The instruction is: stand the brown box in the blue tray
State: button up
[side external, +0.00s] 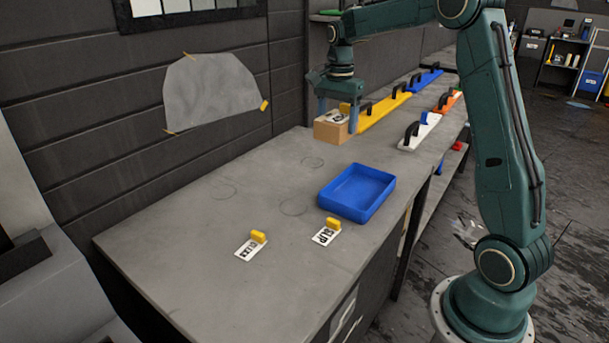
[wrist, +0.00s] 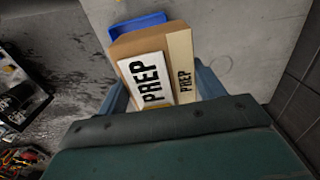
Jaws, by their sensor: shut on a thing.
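The brown box (side external: 329,133) is at the far part of the grey bench, between the fingers of my gripper (side external: 339,119). My gripper is shut on it from two opposite sides. Whether its underside touches the bench is unclear. In the wrist view the box (wrist: 123,47) shows between the fingers (wrist: 161,88), with a white face and a cream strip, both lettered PREP, over it. The blue tray (side external: 358,188) lies on the bench nearer the side camera, right of centre, and looks empty. Part of it shows beyond the box in the wrist view (wrist: 139,23).
Two lettered cards, one left (side external: 246,250) and one right (side external: 326,237), each with a yellow block, are in front of the tray. Long yellow (side external: 382,112), white (side external: 419,132), orange and blue tools with black handles lie behind the box. The bench left of the tray is clear.

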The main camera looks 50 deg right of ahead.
send_over(358, 195)
jog(key=shift+a+r, duration=0.1)
notch_tip(358, 195, down, 20)
dwell(1.3)
jog(key=o, duration=1.1)
jog(key=shift+c, duration=0.2)
notch_tip(358, 195, up, 12)
